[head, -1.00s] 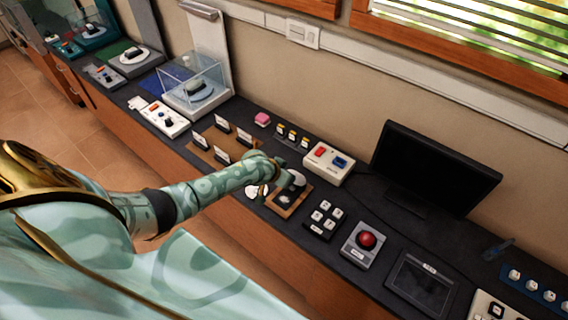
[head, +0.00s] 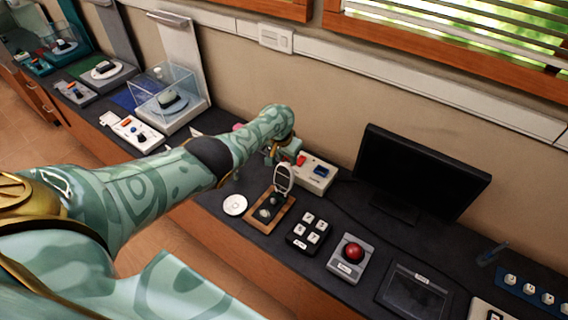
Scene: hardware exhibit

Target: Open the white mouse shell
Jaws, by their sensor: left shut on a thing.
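The white mouse shell (head: 284,177) is swung up and stands nearly upright at the back of its wooden stand (head: 262,224). The dark inner part of the mouse (head: 268,208) shows below it, with pale round pieces on it. My left gripper (head: 274,160) is at the top of the raised shell, shut on its edge. The fingertips are small and partly hidden by the shell and my wrist. My right gripper is not in view.
A white disc (head: 235,205) lies left of the stand. A beige box (head: 318,175) with red and blue buttons stands behind right. A key block (head: 309,232), a red ball device (head: 352,255) and a black monitor (head: 422,182) stand to the right.

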